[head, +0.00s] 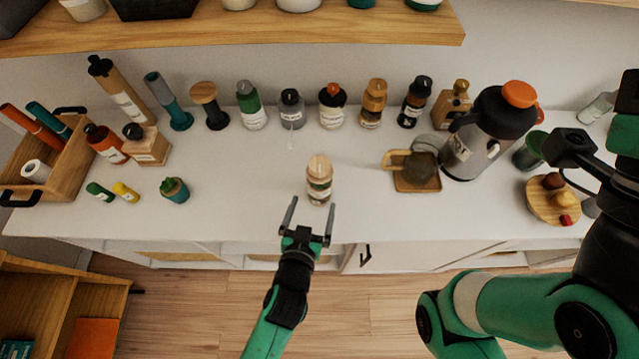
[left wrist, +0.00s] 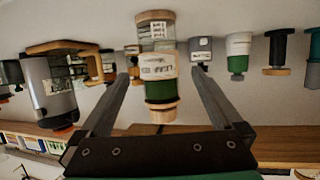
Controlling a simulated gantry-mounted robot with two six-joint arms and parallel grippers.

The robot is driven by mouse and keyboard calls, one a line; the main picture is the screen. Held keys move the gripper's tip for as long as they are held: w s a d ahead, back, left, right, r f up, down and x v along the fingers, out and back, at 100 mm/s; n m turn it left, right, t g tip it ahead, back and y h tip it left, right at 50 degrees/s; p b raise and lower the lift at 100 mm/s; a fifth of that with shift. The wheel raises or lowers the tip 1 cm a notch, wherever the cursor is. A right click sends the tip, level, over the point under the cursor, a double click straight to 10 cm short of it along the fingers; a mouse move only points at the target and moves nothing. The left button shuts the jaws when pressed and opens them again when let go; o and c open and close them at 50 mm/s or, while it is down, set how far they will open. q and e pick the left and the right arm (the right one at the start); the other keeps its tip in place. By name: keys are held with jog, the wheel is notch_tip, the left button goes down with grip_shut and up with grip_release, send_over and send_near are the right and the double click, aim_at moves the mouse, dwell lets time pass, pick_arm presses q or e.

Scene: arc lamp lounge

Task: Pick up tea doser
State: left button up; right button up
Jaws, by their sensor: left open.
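The likely tea doser is a small clear jar (head: 319,180) with a wooden top, standing upright near the counter's front middle. In the left wrist view a container with wooden ends, a white label and a green band (left wrist: 160,65) shows upside down between the fingers. My left gripper (head: 308,220) is open in front of the jar, with its fingers pointing toward it. The fingers (left wrist: 157,95) are apart on either side of it in the picture, with no contact visible. My right arm shows at the right, but its fingertips do not.
The white counter (head: 240,190) is clear around the jar. Several bottles line the back, including a green one (head: 250,105). A teapot on a wooden tray (head: 418,187) and a grey jug (head: 480,145) stand to the right. A small potted plant (head: 175,190) stands left.

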aim_at(316, 195)
pick_arm(q)
jog(key=x, duration=0.3)
jog(key=shift+w+b, duration=0.15)
jog(key=shift+b, duration=0.25)
jog(key=shift+w+d+f+b, duration=0.1)
jog(key=shift+w+f+b, duration=0.2)
jog(key=shift+w, duration=0.05)
jog(key=b+x, duration=0.2)
jog(key=x, duration=0.2)
jog(key=shift+d, duration=0.15)
jog(key=shift+w+r, duration=0.1)
jog(key=shift+w, duration=0.1)
jog(key=shift+r, duration=0.1)
grip_shut()
